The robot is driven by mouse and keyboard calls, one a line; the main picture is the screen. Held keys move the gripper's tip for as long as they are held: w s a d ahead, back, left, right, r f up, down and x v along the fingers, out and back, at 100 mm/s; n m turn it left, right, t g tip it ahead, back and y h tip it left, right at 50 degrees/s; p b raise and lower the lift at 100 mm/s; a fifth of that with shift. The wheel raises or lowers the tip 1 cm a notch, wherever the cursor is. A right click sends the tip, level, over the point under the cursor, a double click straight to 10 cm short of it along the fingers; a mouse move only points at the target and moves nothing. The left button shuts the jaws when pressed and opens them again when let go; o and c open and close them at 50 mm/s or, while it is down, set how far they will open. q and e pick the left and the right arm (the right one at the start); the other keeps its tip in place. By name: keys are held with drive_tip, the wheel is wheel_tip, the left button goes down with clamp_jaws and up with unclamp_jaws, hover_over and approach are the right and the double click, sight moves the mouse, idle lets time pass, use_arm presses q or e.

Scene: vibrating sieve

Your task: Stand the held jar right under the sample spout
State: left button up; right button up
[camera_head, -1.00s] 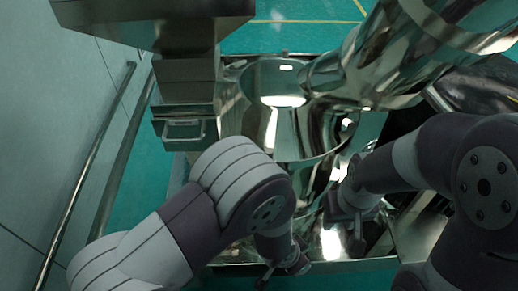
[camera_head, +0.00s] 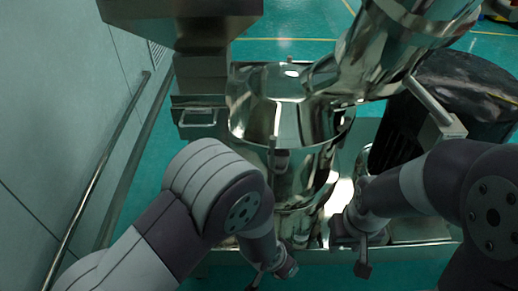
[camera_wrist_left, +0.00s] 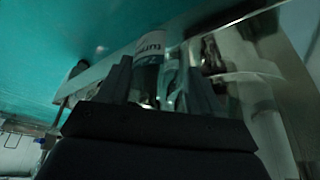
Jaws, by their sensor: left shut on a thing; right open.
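The held jar (camera_wrist_left: 148,72) shows in the left wrist view as clear glass with a white, dark-lettered label. It stands between the two dark fingers of my left gripper (camera_wrist_left: 158,88), which is shut on it. In the head view my left gripper (camera_head: 268,276) is at the bottom centre, in front of the shiny sieve machine (camera_head: 300,185); the jar cannot be made out there. A small grey fitting (camera_head: 281,160) sits on the machine's front; I cannot tell whether it is the sample spout. My right gripper (camera_head: 357,250) is open and empty, to the right of the left one.
A wide metal duct (camera_head: 395,50) slopes in from the upper right. A grey hopper (camera_head: 180,20) with a handled box (camera_head: 198,117) stands at the upper left. A dark container (camera_head: 465,85) is at the right. A rail (camera_head: 100,175) runs along the left wall.

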use_arm(q)
drive_tip(key=w+a+r+n+y, duration=0.1)
drive_tip(key=w+a+r+n, duration=0.2)
drive_tip(key=w+a, duration=0.35)
drive_tip(key=w+a+r+n+t+y, duration=0.1)
drive_tip(key=w+a+r+n, duration=0.2)
drive_tip(key=a, duration=0.7)
drive_tip(key=w+a+r+n+y, duration=0.1)
drive_tip(key=w+a+r+n, duration=0.2)
drive_tip(key=w+a, duration=0.35)
drive_tip(key=w+a+r+p+v, duration=0.1)
drive_tip(key=w+p+v, duration=0.2)
drive_tip(key=p+v, duration=1.4)
drive_tip(key=p, duration=0.9)
drive_tip(key=shift+a+r, duration=0.2)
drive_tip(key=shift+r, duration=0.2)
